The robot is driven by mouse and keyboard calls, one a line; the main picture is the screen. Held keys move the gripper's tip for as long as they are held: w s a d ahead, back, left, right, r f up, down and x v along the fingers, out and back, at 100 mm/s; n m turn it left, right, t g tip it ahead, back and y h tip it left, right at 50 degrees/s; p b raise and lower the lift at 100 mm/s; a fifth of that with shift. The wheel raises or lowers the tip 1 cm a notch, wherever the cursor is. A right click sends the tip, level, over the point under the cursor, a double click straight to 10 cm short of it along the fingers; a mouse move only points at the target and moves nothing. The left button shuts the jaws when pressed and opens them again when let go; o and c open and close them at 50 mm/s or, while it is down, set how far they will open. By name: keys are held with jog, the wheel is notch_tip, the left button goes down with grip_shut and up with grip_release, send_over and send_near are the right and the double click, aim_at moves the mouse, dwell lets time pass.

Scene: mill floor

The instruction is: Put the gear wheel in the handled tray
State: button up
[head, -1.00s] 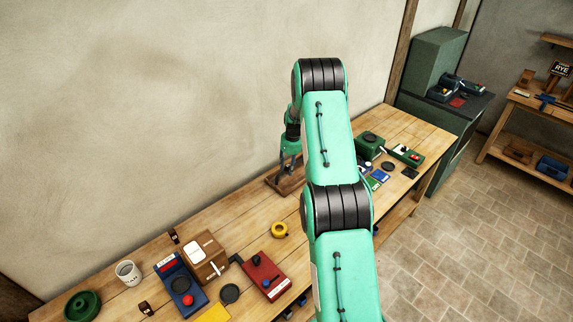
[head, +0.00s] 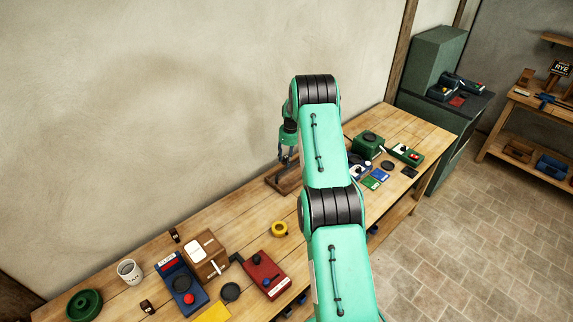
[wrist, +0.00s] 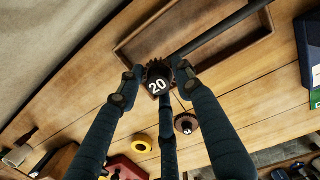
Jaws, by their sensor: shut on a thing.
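The gear wheel (wrist: 158,80) is dark, toothed and marked "20". It is between the fingertips of my gripper (wrist: 155,74), which is shut on it, in the wrist view. The handled tray (wrist: 238,52) is a brown wooden tray with a dark bar across it; it lies beyond the gear in the wrist view. In the head view my gripper (head: 286,160) points down above the tray (head: 279,184), close to the wall. The gear cannot be made out there, and my arm hides part of the tray's right side.
A reddish-brown toothed wheel (wrist: 186,122) and a yellow ring (wrist: 138,143) lie on the bench near the tray. A red box (head: 265,275), a blue box (head: 181,284) and a mug (head: 129,271) stand farther left. Green boxes (head: 368,145) stand to the right.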

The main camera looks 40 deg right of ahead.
jog(key=shift+f+p, duration=0.45)
jog(key=shift+f, duration=1.3)
jog(key=shift+f, duration=0.15)
jog(key=o, duration=1.1)
jog(key=shift+o, duration=0.2)
jog(key=shift+r, duration=0.2)
notch_tip(320, 180, up, 12)
jog(key=s+b, duration=0.1)
jog(key=b, duration=0.1)
jog(key=shift+s+d, duration=0.15)
jog(key=shift+d, duration=0.05)
